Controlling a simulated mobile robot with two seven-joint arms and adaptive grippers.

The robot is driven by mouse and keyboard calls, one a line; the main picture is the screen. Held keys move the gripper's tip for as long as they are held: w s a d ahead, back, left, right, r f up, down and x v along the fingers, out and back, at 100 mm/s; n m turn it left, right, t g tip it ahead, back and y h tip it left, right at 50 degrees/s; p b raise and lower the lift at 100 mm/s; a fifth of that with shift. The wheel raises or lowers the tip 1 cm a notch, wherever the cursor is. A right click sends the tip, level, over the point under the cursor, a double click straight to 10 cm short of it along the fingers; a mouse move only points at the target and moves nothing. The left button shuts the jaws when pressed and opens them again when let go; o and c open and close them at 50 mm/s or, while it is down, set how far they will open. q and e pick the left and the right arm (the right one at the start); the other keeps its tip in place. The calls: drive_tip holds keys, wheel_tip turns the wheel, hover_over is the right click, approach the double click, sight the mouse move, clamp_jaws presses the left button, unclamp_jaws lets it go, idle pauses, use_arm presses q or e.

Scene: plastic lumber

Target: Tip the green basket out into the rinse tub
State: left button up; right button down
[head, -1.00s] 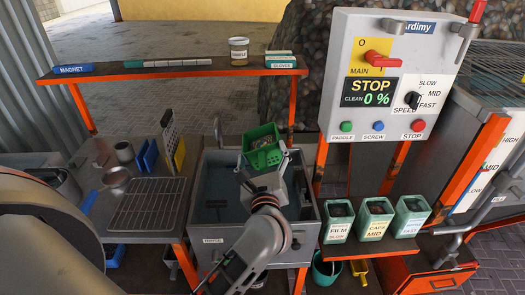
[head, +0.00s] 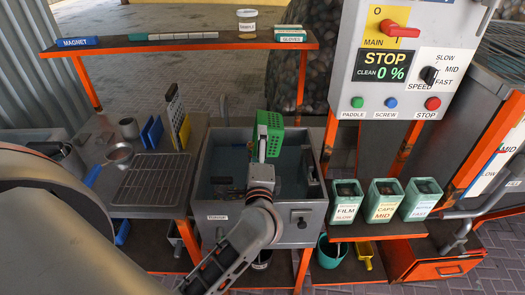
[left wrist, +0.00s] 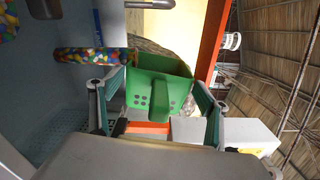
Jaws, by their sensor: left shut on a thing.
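The green basket (head: 270,133) is over the back of the grey rinse tub (head: 305,211) and is turned on its side, with a perforated face showing. My left gripper (head: 262,160) is shut on the basket. The left wrist view shows the green basket (left wrist: 160,85) between the two fingers of the left gripper (left wrist: 158,100). In the head view the arm and gripper hide part of the tub's inside. My right gripper is not in view.
A control panel (head: 405,60) stands at right above three labelled green bins, film (head: 345,208), caps (head: 384,208) and another (head: 420,205). A wire rack (head: 152,180) lies on the left bench. An orange shelf (head: 190,47) spans behind the tub.

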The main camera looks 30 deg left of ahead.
use_arm(q)
drive_tip(key=n+b, duration=0.2)
drive_tip(key=b, duration=0.1)
drive_tip(key=s+a+n+b, duration=0.1)
drive_tip(key=n+b, duration=0.1)
drive_tip(key=b, duration=0.1)
drive_tip(key=a+n+b, duration=0.1)
drive_tip(key=n+b, duration=0.1)
drive_tip(key=b, duration=0.1)
drive_tip(key=shift+s+a+f+n+b, duration=0.1)
drive_tip(key=shift+s+a+n+b, duration=0.2)
drive_tip(key=shift+n, duration=0.1)
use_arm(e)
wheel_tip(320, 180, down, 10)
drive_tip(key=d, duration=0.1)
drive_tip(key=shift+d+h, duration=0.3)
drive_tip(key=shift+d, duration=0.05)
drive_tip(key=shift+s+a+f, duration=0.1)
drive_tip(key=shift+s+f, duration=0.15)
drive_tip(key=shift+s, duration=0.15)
use_arm(q)
drive_tip(key=shift+w, duration=0.1)
idle(1.0)
